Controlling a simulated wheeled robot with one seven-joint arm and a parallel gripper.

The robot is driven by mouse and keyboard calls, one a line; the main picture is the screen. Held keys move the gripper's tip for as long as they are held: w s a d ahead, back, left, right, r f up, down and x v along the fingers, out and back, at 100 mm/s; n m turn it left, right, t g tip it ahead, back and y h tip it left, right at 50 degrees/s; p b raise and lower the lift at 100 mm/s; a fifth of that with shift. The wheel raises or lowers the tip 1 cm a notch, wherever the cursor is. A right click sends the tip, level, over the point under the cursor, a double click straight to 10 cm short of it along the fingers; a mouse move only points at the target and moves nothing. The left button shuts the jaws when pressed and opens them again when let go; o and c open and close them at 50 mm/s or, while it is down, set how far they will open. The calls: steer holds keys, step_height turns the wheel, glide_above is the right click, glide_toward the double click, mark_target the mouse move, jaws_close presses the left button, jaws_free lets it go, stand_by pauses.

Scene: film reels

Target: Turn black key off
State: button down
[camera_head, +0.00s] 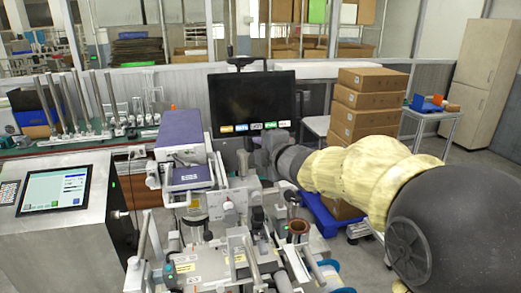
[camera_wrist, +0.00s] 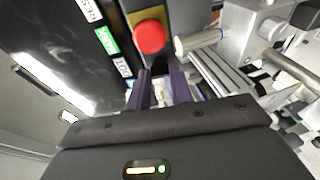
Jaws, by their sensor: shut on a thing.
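The black key (camera_wrist: 159,66) shows in the wrist view as a small dark knob, just below a red round button (camera_wrist: 151,37) on a yellow base. My gripper (camera_wrist: 160,78) has its two purple fingers on either side of the key and is shut on it. Most of the key is hidden between the fingertips, so its turn angle cannot be read. In the head view my gripper (camera_head: 252,160) reaches in from the right, below the lower right of the black monitor (camera_head: 252,100); the key cannot be made out there.
Coloured labels (camera_wrist: 107,40) line the monitor's lower edge beside the key. A metal cylinder (camera_wrist: 202,40) and rails lie close on the right in the wrist view. The reel machine (camera_head: 215,245) fills the space below my arm. Stacked cartons (camera_head: 365,105) stand behind it.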

stand_by(0.3)
steer(key=c, duration=1.5)
jaws_free()
steer(key=shift+a, duration=0.1)
steer(key=shift+s, duration=0.1)
steer(key=v, duration=1.7)
steer(key=shift+s+r+p, duration=0.1)
steer(key=shift+p, duration=0.3)
